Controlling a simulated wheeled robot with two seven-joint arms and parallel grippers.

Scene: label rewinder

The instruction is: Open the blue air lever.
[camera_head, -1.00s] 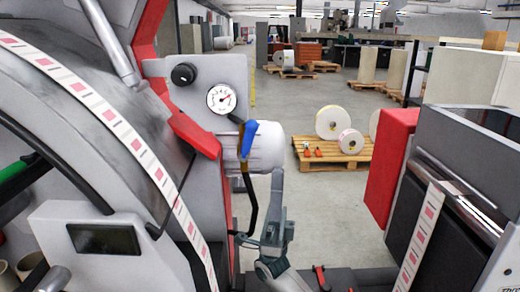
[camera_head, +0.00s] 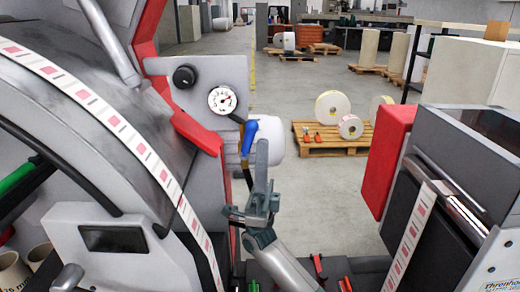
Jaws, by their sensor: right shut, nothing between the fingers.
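The blue air lever (camera_head: 250,137) sits below and right of the round pressure gauge (camera_head: 222,100) on the grey machine panel. Its handle stands nearly upright, leaning slightly, with a brownish fitting (camera_head: 245,164) below it and a black hose running down. My right gripper (camera_head: 262,148) is shut and empty, pointing up. Its fingertips are just right of the lever's lower part; I cannot tell whether they touch it. The gripper body partly hides the hose. My left gripper is not in view.
A black knob (camera_head: 184,76) is left of the gauge. A white cylinder (camera_head: 272,137) is behind the lever. The red-sided machine unit (camera_head: 389,150) stands to the right. A pallet (camera_head: 330,146) with rolls is on the floor beyond. Open floor shows between the machines.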

